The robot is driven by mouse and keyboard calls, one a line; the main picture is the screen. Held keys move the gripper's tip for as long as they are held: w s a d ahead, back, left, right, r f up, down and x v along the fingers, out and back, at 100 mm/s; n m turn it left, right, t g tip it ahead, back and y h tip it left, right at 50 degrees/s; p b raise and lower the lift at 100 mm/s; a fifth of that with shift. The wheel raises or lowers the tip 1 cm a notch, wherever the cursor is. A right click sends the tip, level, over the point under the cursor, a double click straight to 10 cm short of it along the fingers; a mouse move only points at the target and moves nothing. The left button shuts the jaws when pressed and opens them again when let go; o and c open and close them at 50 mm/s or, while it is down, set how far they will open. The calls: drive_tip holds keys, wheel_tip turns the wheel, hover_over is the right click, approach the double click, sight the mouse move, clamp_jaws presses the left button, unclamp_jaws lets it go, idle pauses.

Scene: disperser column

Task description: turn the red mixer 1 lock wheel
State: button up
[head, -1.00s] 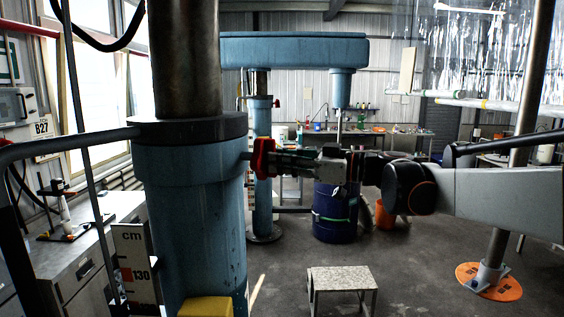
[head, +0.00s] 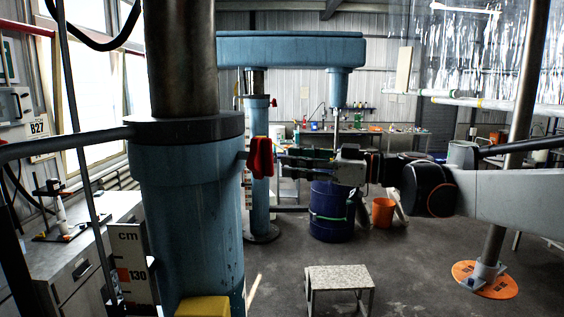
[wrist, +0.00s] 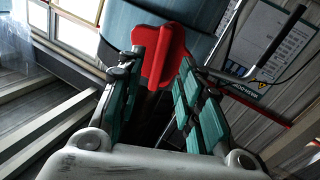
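The red lock wheel (head: 261,157) sticks out on a short stem from the right side of the near blue column (head: 190,200). In the wrist view the red wheel (wrist: 164,55) lies ahead of my fingertips, and the blue column (wrist: 185,12) is behind it. My gripper (head: 282,162) points left at the wheel, with a small gap between fingertips and wheel in the head view. Its two green-padded fingers (wrist: 160,75) are spread apart with nothing held between them. The wheel's lower part is partly hidden by the fingers in the wrist view.
A second blue column with an overhead arm (head: 290,48) stands behind. A dark blue drum (head: 330,212), an orange bucket (head: 382,212) and a small stool (head: 338,278) are on the floor. A bench (head: 85,250) with a measuring scale (head: 132,265) is left.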

drive_tip(key=v, duration=0.7)
drive_tip(key=shift+d, duration=0.2)
drive_tip(key=shift+f, duration=0.1)
